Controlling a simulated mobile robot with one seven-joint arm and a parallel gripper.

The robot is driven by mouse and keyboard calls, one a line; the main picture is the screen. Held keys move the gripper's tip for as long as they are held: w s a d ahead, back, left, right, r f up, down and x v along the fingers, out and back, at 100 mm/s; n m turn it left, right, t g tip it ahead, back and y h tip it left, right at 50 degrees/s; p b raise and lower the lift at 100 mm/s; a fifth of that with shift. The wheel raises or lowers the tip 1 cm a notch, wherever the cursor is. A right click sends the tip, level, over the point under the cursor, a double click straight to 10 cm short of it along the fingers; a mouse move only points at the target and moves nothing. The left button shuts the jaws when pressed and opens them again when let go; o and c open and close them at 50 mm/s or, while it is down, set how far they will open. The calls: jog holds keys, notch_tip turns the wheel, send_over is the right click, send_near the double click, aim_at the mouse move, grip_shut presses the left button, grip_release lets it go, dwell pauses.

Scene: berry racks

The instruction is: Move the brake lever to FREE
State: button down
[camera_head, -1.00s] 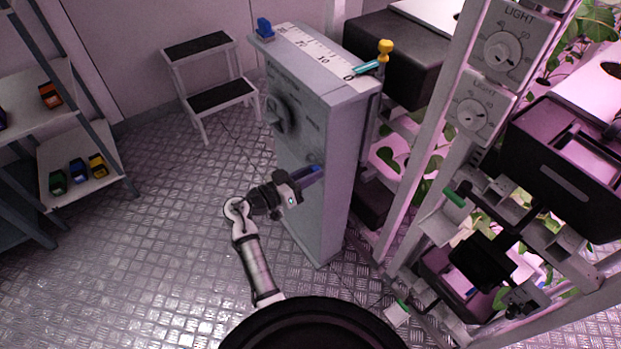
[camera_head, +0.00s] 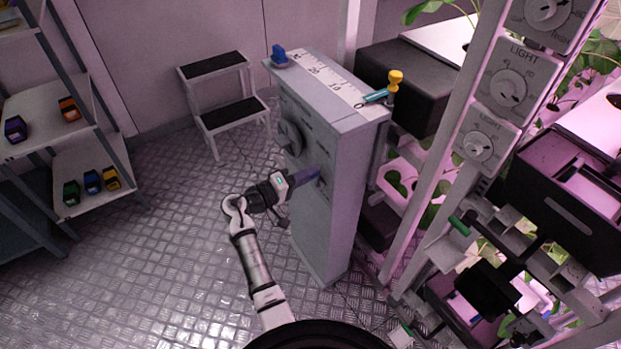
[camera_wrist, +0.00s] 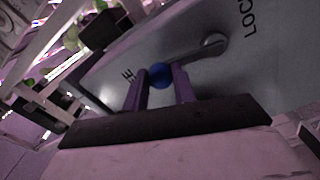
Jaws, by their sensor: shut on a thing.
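The brake lever (camera_wrist: 188,60) is a grey bar with a blue ball knob (camera_wrist: 159,75), seen in the wrist view. It runs from a round pivot (camera_wrist: 214,44) on the grey cabinet face to the left. The knob end is near a partly hidden label ending in "E" (camera_wrist: 128,75); a label starting "LOC" is on the right. My gripper (camera_wrist: 161,73) is shut on the blue knob, with one purple finger on each side. In the head view my gripper (camera_head: 314,175) is against the front of the grey cabinet (camera_head: 322,235), and the lever is mostly hidden there.
A round dial (camera_head: 289,137) is above my gripper on the cabinet front. A scale (camera_head: 325,77) with blue and yellow-topped markers is on top. A plant rack (camera_head: 432,190) stands close on the right. A step stool (camera_head: 215,90) stands behind left; open floor lies left.

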jog(key=shift+w+a+r+n, duration=0.1)
jog(key=shift+w+a+n, duration=0.35)
jog(key=shift+n, duration=0.45)
jog(key=shift+w, duration=0.1)
jog(key=c, duration=1.1)
grip_release()
jog(key=shift+c, duration=0.2)
jog(key=b+v, duration=0.3)
jog(key=v, duration=1.1)
jog(key=shift+d, duration=0.1)
